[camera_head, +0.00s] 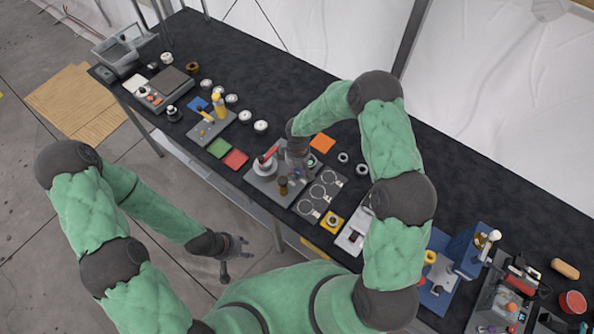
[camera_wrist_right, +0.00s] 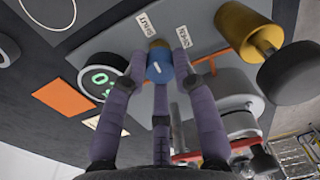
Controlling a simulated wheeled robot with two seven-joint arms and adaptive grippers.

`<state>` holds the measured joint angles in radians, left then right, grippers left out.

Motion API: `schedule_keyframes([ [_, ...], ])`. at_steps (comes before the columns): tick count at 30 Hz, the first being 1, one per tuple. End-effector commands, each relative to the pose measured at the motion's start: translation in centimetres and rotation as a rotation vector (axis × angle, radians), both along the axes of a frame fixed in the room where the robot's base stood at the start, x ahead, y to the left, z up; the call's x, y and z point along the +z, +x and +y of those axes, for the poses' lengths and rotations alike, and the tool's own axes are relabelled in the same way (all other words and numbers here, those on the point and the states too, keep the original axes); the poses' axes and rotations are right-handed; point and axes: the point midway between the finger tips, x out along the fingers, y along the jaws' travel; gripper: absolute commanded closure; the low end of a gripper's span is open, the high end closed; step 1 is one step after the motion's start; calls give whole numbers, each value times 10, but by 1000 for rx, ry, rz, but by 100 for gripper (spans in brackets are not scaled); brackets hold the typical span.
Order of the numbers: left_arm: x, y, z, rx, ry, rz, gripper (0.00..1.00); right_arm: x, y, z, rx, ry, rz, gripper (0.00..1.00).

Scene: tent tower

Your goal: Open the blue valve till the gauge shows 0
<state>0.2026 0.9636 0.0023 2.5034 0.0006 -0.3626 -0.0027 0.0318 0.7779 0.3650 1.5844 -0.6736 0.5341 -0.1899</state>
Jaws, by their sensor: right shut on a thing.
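In the right wrist view, the blue valve (camera_wrist_right: 160,67) is a small round knob with a white mark, on a grey plate (camera_wrist_right: 190,50). The labels SHUT (camera_wrist_right: 147,23) and OPEN (camera_wrist_right: 183,36) are beside it. My right gripper (camera_wrist_right: 161,82) has its three purple fingers closed around the knob. The round gauge (camera_wrist_right: 97,80) has green digits; a 0 shows, and a finger hides the rest of the reading. In the head view, my right gripper (camera_head: 298,168) is over the plate. My left gripper (camera_head: 236,256) is open and empty, off the table's front edge.
The black table (camera_head: 320,95) is crowded. A white valve body with a red handle (camera_head: 265,164) and a brass-coloured post (camera_head: 283,186) stand close to my right gripper. An orange square (camera_head: 322,143) lies behind it. The floor around my left gripper is clear.

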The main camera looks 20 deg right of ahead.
Motion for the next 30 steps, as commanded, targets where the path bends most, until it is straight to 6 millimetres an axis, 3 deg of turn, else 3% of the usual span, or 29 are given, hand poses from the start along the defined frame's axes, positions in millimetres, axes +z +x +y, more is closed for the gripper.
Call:
schedule_keyframes([
  [12,-57,0,0,0,0,0,60,-5,2,0,-352,3,-7,100],
  [30,-122,0,0,0,0,0,60,-3,2,0,-921,5,-7,100],
])
